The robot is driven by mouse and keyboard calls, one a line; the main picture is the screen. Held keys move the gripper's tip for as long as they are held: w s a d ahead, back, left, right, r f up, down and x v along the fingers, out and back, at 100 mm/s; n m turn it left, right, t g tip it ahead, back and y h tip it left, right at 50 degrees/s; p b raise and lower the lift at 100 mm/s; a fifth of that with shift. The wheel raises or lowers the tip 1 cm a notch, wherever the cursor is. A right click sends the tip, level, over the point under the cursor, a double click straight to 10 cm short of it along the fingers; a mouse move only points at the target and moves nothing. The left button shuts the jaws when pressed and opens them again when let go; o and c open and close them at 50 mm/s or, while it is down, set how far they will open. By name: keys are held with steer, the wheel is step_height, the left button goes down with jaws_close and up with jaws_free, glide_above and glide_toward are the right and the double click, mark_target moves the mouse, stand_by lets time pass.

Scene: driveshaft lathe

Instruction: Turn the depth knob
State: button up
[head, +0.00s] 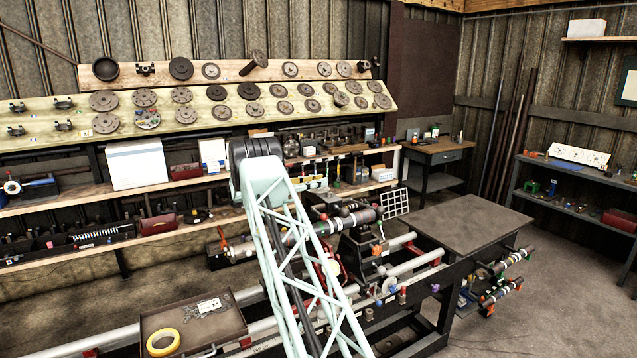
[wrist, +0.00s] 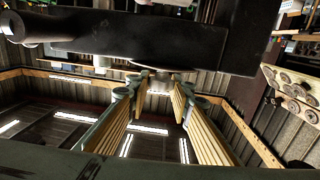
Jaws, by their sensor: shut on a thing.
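In the wrist view, my gripper (wrist: 160,92) points up at the underside of a dark machine part (wrist: 150,38). Its two ribbed fingers stand on either side of a small round knob (wrist: 159,79) below that part, and they are shut on it. The knob is small and partly hidden by the fingertips, so its markings and angle cannot be told. In the head view, the lathe (head: 362,250) stands behind and right of my pale green lattice arm. The arm hides my gripper and the knob there.
A metal tray (head: 232,328) with a roll of yellow tape (head: 163,343) sits at the lathe's front left. A flat grey tabletop (head: 460,222) at right is bare. Shelves (head: 60,205) crowded with tools line the back wall. Floor at right is clear.

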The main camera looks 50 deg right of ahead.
steer(key=shift+r+g, duration=0.1)
steer(key=shift+g, duration=0.2)
steer(key=o, duration=0.9)
steer(key=shift+a, duration=0.1)
steer(key=shift+v, duration=5.9)
steer(key=shift+w, duration=0.1)
